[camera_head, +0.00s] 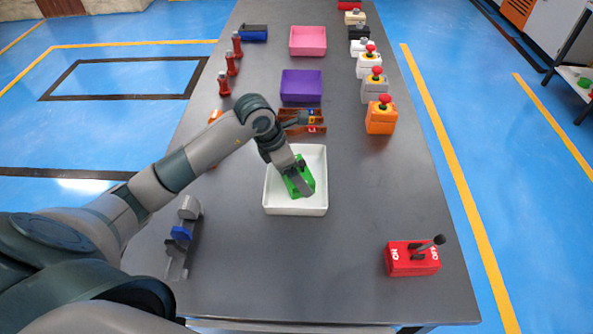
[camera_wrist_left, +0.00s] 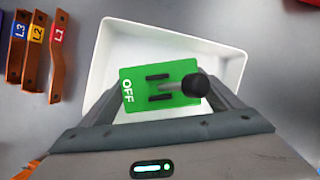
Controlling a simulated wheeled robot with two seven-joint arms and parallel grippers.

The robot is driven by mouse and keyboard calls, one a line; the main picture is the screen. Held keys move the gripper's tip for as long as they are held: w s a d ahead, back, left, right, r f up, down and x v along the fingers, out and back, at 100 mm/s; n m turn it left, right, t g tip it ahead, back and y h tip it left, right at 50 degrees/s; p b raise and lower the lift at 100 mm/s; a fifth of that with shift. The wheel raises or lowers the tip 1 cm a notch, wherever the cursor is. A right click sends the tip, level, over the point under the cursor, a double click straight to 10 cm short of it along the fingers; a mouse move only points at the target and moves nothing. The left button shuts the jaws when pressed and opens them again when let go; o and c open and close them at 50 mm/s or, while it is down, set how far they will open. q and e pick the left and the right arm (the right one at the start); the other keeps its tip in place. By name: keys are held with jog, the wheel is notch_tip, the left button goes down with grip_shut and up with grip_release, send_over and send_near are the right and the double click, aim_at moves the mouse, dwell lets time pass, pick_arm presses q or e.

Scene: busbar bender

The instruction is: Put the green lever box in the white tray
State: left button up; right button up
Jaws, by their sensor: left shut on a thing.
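The green lever box (camera_head: 297,180) is inside the outline of the white tray (camera_head: 296,210) in the head view. In the left wrist view the green box (camera_wrist_left: 135,80) shows its OFF label and a black lever with a round knob, with the white tray (camera_wrist_left: 100,75) around and beneath it. My left gripper (camera_head: 300,176) is shut on the green box, its fingers on either side. Whether the box touches the tray floor I cannot tell. My right gripper is not in view.
A red lever box (camera_head: 412,258) stands at the front right. Copper busbars (camera_head: 302,121) lie just behind the tray, with a purple tray (camera_head: 301,86) beyond. An orange button box (camera_head: 381,115) stands at the right. A grey holder with a blue part (camera_head: 183,236) is at the left.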

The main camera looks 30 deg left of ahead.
pick_arm(q)
jog(key=o, duration=1.1)
jog(key=shift+f, duration=0.1)
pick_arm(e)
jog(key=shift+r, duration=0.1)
pick_arm(q)
jog(key=shift+s+a+r, duration=0.1)
jog(key=shift+a+r, duration=0.05)
jog(key=shift+r, duration=0.45)
jog(key=b+v, duration=0.2)
jog(key=v, duration=0.9)
jog(key=shift+s, duration=0.15)
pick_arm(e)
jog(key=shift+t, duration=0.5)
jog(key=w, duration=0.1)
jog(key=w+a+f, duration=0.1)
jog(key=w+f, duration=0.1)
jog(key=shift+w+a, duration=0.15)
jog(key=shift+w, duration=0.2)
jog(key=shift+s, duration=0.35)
